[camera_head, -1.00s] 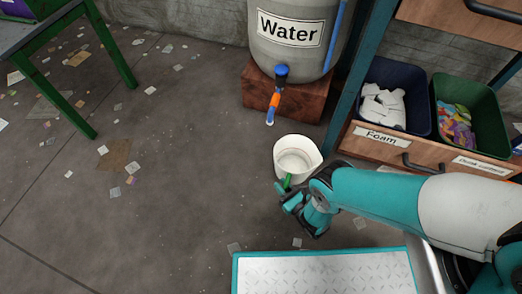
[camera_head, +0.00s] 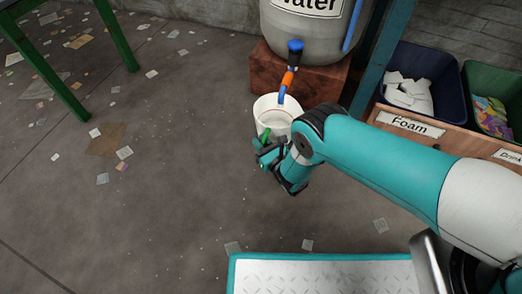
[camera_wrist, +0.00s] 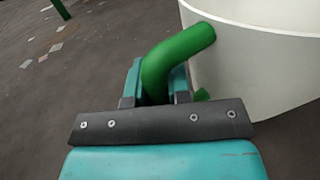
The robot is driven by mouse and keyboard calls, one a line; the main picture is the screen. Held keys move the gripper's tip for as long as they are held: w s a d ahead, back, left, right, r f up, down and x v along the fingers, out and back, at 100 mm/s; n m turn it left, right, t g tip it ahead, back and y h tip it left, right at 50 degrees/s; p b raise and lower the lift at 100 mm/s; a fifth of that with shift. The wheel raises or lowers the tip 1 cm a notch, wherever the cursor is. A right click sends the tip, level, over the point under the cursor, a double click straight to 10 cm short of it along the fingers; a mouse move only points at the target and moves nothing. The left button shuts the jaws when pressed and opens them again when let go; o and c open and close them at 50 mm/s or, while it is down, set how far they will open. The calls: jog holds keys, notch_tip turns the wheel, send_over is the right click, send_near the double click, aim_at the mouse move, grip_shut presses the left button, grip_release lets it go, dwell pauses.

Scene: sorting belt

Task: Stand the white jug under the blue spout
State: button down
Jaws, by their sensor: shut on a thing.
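The white jug (camera_head: 274,116) has an open top and a green handle (camera_head: 266,134). My gripper (camera_head: 270,152) is shut on that handle at the jug's near side. In the wrist view the green handle (camera_wrist: 176,60) sits between the jaws, with the jug's white wall (camera_wrist: 255,70) to the right. The blue spout (camera_head: 283,94) hangs from an orange piece and a blue-topped tap (camera_head: 294,62) on the water barrel (camera_head: 308,35). In the head view the spout's tip is over the jug's far rim. The jug looks upright; its height above the floor is unclear.
A wooden block (camera_head: 300,76) holds the barrel. To the right stands a shelf with a blue foam bin (camera_head: 437,83) and a green bin (camera_head: 497,95). A green table leg (camera_head: 117,35) is at the left. The floor between is clear apart from scraps.

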notch_tip(320, 180, down, 3)
jog(key=shift+r+b, duration=0.1)
jog(key=shift+b, duration=0.65)
jog(key=shift+r, duration=0.15)
jog(key=c, duration=1.1)
grip_release()
jog(key=shift+d+f, duration=0.1)
jog(key=shift+f, duration=0.1)
jog(key=shift+o, duration=0.2)
jog(key=shift+r, duration=0.25)
jog(key=p+v, duration=1)
jog(key=v, duration=0.1)
jog(key=shift+r, duration=0.15)
jog(key=shift+s+d+f, duration=0.25)
jog(key=shift+s+d, duration=0.05)
jog(key=shift+s, duration=0.15)
